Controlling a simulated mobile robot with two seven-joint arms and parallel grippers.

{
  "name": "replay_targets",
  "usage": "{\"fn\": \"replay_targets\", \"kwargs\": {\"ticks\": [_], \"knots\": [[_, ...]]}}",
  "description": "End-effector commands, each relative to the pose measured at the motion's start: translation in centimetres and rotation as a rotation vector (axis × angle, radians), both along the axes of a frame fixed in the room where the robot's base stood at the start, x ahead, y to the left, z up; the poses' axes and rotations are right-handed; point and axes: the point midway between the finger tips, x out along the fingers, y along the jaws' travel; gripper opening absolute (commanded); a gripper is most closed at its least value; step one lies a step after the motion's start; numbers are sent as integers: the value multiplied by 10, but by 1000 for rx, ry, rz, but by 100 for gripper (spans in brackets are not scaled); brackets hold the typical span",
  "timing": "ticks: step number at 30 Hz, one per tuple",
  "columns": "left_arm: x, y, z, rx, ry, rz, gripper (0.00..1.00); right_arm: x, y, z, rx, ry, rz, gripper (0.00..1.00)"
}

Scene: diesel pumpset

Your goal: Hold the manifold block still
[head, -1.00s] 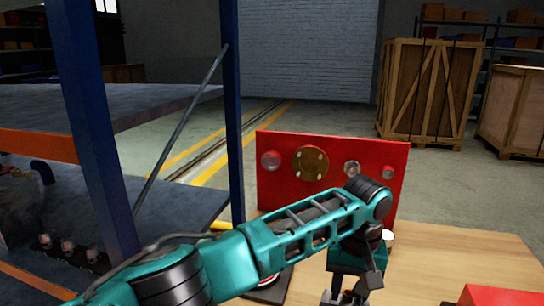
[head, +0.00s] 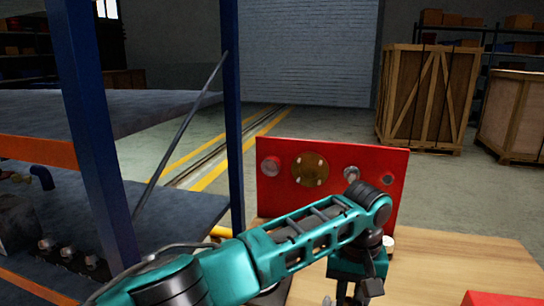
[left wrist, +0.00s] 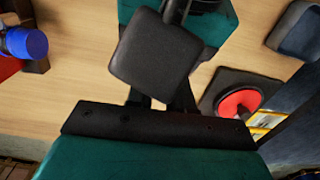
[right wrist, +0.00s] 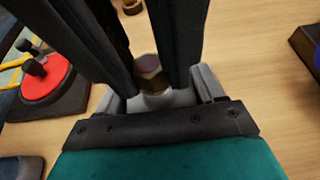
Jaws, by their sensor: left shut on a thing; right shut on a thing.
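The manifold block is mostly hidden by the jaws; a grey part with a brownish fitting (right wrist: 152,78), which I take to be it, shows between the fingers in the right wrist view. My left gripper (head: 355,292) is low in the head view, pointing down over the wooden table. In the left wrist view its dark fingers are close together, and what they hold is hidden. My right gripper (right wrist: 155,55) is shut on the grey part from its side. I cannot see the right gripper clearly in the head view.
A blue-capped thing (left wrist: 25,42) lies on the other side. A red panel with round fittings (head: 330,190) stands behind. A blue-posted shelf (head: 100,150) is at left.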

Motion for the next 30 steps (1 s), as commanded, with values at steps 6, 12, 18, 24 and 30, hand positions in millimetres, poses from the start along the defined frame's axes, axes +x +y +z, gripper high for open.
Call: {"fn": "replay_targets", "kwargs": {"ticks": [6, 12, 18, 24, 30], "knots": [[0, 0, 0, 0, 0, 0, 40, 1, 0, 2, 1, -4, 0, 15], [0, 0, 0, 0, 0, 2, 40, 1, 0, 2, 1, -4, 0, 15], [-1, -1, 0, -3, 2, 169, 40, 1, 0, 2, 1, -4, 0, 15], [0, 0, 0, -1, -1, 301, 40, 1, 0, 2, 1, -4, 0, 15], [0, 0, 0, -1, -1, 302, 37, 1, 0, 2, 1, -4, 0, 15]]}}
